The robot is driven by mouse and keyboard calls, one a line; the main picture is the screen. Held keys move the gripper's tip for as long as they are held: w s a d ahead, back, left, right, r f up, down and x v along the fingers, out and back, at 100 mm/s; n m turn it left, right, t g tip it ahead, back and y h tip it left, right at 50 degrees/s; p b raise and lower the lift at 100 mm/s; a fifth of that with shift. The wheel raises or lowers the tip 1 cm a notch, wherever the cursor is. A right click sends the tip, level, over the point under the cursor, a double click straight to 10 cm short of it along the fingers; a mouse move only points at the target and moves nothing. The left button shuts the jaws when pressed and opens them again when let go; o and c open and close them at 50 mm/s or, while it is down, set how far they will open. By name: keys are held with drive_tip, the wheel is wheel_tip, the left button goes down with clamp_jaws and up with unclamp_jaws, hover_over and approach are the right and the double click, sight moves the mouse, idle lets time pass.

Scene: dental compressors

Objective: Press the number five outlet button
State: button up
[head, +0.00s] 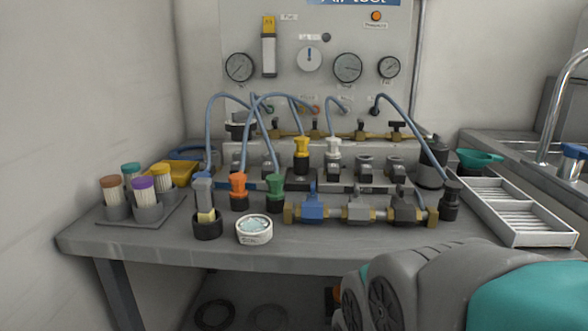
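A grey outlet block (232,155) stands at the back of the bench, with a row of several small dark outlet fittings along its front. A yellow connector (302,148) and a white connector (333,148) stand upright in two of them. Two fittings right of the white connector, one (366,166) and another (398,167), have no connector. No numbers are readable, so I cannot tell which button is number five. Hoses and loose connectors partly hide the left end. My gripper is not in view.
In front stand orange (238,187) and green (276,190) connectors, a round tin (254,229) and a valve manifold (358,208). Brush cups (146,208) are at left, a white tray (520,215) at right. Blue hoses (213,120) arch over the left. A grey-teal body fills the lower right.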

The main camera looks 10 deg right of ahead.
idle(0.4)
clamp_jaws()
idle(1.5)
